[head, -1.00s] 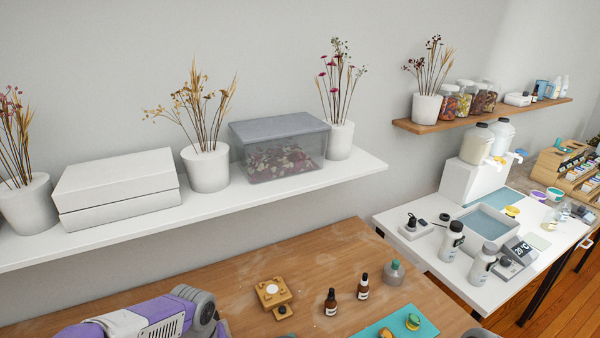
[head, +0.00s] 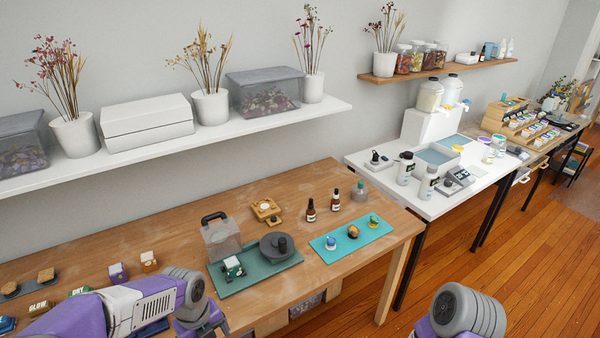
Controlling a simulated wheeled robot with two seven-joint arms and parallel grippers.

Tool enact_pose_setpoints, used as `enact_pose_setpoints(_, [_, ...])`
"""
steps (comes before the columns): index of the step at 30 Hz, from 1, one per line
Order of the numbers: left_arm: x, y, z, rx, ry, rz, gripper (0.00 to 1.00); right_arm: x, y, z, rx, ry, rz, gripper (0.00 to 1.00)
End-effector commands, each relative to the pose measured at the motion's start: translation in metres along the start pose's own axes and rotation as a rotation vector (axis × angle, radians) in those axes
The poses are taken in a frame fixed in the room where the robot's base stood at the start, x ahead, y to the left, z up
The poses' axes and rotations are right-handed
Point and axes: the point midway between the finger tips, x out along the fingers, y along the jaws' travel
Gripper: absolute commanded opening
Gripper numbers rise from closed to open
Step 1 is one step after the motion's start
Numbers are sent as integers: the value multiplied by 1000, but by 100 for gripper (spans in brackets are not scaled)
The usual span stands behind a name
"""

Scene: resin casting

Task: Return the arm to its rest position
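My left arm (head: 130,308) comes in from the lower left in the head view, purple and white with a grey joint, over the front of the wooden table (head: 290,190). My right arm (head: 462,315) shows only as a grey joint and purple link at the bottom right, in front of the table over the floor. Neither gripper is in view, so I cannot see whether either holds anything.
A teal mat (head: 330,248) holds small items. Two brown bottles (head: 310,211) stand behind it. A white table (head: 400,191) stands to the right.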

Motion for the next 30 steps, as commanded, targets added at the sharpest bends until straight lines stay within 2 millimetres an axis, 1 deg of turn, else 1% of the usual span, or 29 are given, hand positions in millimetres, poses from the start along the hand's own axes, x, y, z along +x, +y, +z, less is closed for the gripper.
enact_pose_setpoints(1, [11,-2,-3,-54,14,-2,83,0,0,-1,0,2,0,43])
enact_pose_setpoints(5, [34,-10,-10,-213,39,-22,83,1,0,-1,-1,2,0,43])
enact_pose_setpoints(8, [56,-16,-17,-359,66,-35,83,0,0,0,-1,1,0,43])
enact_pose_setpoints(11, [83,-21,-27,-554,104,-46,83,0,0,0,0,1,0,43])
enact_pose_setpoints(14, [116,-25,-42,-813,155,-51,83,0,0,-1,0,1,0,43])
enact_pose_setpoints(15, [130,-26,-49,-931,179,-49,83,0,0,-1,0,1,0,43])
enact_pose_setpoints(17, [150,-27,-60,-1111,214,-42,83,1,0,-1,0,1,0,43])
enact_pose_setpoints(18, [162,-27,-68,-1231,236,-36,83,1,0,-1,0,1,0,43])
enact_pose_setpoints(20, [180,-26,-80,-1416,269,-22,83,0,0,-1,0,1,0,43])
enact_pose_setpoints(21, [191,-25,-88,-1538,289,-9,83,0,0,-1,0,1,0,43])
enact_pose_setpoints(23, [206,-23,-100,-1726,318,12,83,0,0,-1,0,1,0,43])
enact_pose_setpoints(24, [216,-21,-108,-1848,336,29,83,0,0,-1,0,1,0,43])
enact_pose_setpoints(27, [235,-16,-126,-2133,371,72,83,0,0,-1,0,1,0,43])
enact_pose_setpoints(30, [248,-10,-141,-2360,394,111,83,0,0,-1,0,1,0,43])
